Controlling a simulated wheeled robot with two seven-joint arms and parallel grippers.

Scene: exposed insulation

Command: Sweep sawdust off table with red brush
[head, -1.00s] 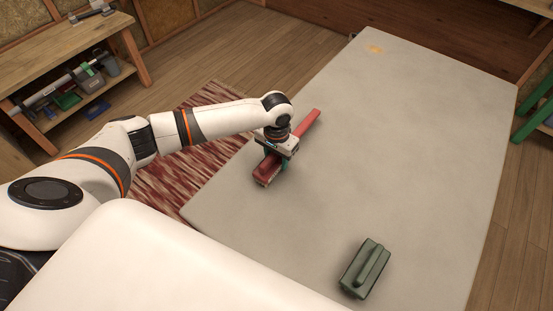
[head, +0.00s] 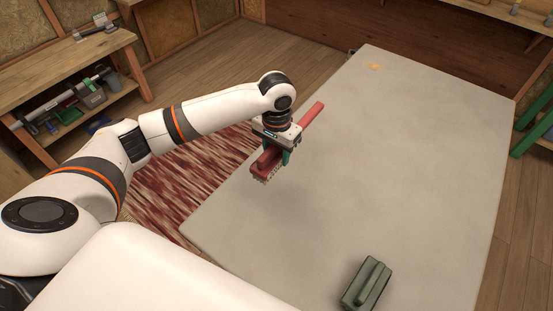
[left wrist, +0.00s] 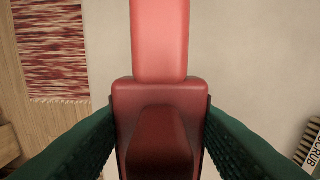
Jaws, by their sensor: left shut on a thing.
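The red brush (head: 312,116) is in my left gripper (head: 273,157), above the left part of the table (head: 400,170). Its bristles point down and its handle points to the far right. In the left wrist view, the green fingers press on both sides of the red brush body (left wrist: 160,100). The brush appears clear of the table top. A small patch of yellowish sawdust (head: 374,66) lies at the table's far end, well away from the brush. My right gripper does not show.
A green block-like brush (head: 367,284) lies on the near right of the table. A red patterned rug (head: 195,185) is on the floor left of the table. A wooden workbench (head: 70,70) with tools stands at the far left. The table's middle is clear.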

